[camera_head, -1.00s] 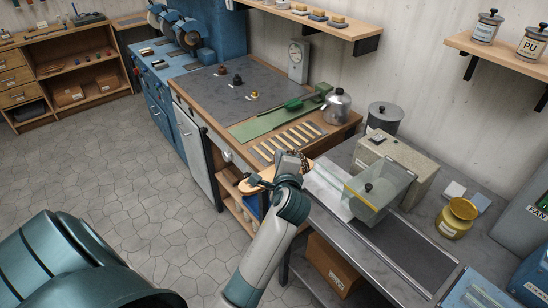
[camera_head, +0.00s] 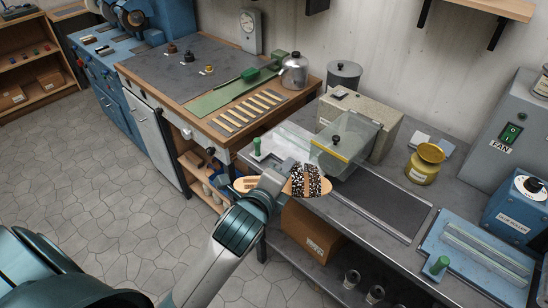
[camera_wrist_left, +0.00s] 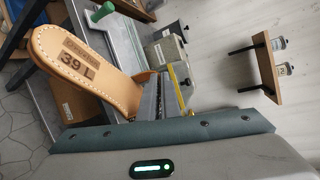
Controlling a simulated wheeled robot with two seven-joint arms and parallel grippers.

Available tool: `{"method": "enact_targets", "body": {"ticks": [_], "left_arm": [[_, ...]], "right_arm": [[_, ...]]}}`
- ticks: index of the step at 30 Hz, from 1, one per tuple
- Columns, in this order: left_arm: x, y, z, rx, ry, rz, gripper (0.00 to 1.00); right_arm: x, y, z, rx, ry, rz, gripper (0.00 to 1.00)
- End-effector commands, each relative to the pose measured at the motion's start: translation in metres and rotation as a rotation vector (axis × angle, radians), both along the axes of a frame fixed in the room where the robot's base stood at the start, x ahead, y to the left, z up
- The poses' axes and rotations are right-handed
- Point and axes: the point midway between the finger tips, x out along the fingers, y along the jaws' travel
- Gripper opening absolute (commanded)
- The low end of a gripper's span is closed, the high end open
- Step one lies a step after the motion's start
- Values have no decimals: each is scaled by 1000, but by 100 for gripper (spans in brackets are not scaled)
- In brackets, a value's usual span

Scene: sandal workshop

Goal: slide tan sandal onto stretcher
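The tan sandal shows in the head view (camera_head: 244,184) as a tan sole end left of my left gripper and a black-and-white patterned strap on the right. My left gripper (camera_head: 271,183) is shut across its middle and holds it above the front edge of the steel bench. In the left wrist view the tan sandal (camera_wrist_left: 88,62) sticks out past the gripper body, its stitched end marked "39 L". I cannot tell for sure which device is the stretcher. My right gripper is not in view.
The steel bench (camera_head: 362,222) carries a clear-hooded machine (camera_head: 345,142), a brass pot (camera_head: 425,163) and a blue plate with a green knob (camera_head: 478,256). A green-handled upright (camera_head: 257,148) stands at its left end. A cardboard box (camera_head: 311,236) sits below.

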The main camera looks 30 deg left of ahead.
Motion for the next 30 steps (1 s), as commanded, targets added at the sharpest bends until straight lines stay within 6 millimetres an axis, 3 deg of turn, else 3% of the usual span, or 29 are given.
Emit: {"method": "enact_targets", "body": {"ticks": [1,3,10,30], "left_arm": [[-2,-3,-23,1,-2,-13,0],[-5,-7,-37,1,-2,-27,0],[-8,-12,-68,1,-1,-45,0],[-8,-13,-75,1,-1,-48,0]], "right_arm": [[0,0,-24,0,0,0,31],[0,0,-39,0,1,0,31],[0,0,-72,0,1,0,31],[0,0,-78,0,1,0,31]]}}
